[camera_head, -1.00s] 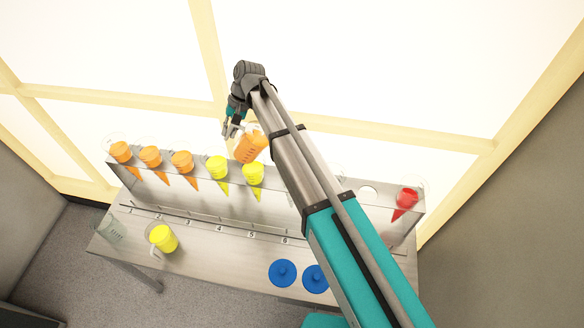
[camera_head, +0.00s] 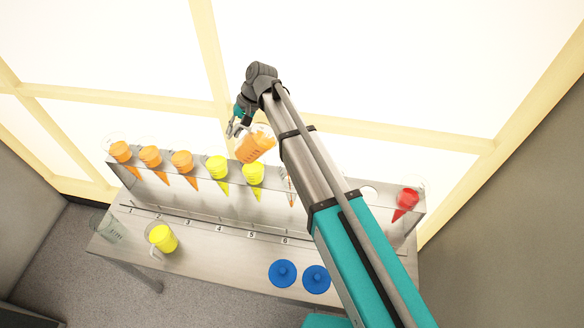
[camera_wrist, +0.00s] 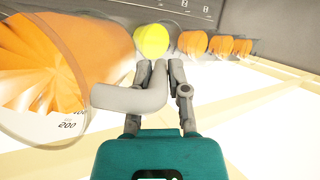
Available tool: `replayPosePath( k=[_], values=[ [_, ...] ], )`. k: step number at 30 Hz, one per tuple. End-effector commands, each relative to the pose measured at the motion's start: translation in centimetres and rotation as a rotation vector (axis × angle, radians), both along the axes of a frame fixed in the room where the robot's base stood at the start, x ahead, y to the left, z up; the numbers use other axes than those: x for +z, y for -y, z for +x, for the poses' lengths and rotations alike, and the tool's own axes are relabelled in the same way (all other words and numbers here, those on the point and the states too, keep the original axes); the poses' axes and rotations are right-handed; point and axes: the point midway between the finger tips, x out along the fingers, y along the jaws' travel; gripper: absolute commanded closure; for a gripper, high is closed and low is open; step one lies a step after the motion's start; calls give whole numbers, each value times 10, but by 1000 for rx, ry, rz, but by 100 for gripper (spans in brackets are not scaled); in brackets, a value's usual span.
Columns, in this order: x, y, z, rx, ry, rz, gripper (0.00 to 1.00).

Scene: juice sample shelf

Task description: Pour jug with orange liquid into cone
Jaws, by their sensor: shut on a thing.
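The jug with orange liquid (camera_head: 257,146) is held in the air above the cone rack, tilted to the right. It fills the left of the wrist view (camera_wrist: 85,45), with its open mouth toward the lower left. My gripper (camera_head: 236,129) is shut on the jug's handle (camera_wrist: 130,97). Below the jug's right side, a narrow orange streak (camera_head: 291,190) shows at a cone partly hidden by my arm. I cannot tell if it is a falling stream or liquid inside the cone. Left of it are two yellow cones (camera_head: 252,175) and several orange cones (camera_head: 151,158).
The cone rack (camera_head: 330,190) stands along the back of the table. A red cone (camera_head: 405,200) sits at its right end. A yellow-liquid jug (camera_head: 162,239), an empty clear jug (camera_head: 108,229) and two blue lids (camera_head: 283,273) are on the table. The table's middle is free.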

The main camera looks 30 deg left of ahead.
Motion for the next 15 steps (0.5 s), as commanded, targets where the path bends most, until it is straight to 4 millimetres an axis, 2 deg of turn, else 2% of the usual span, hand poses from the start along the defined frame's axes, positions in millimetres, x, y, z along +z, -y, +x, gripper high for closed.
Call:
replayPosePath(
  k=[15],
  values=[
    [2,5,2,-1,-14,41,100]
  ],
)
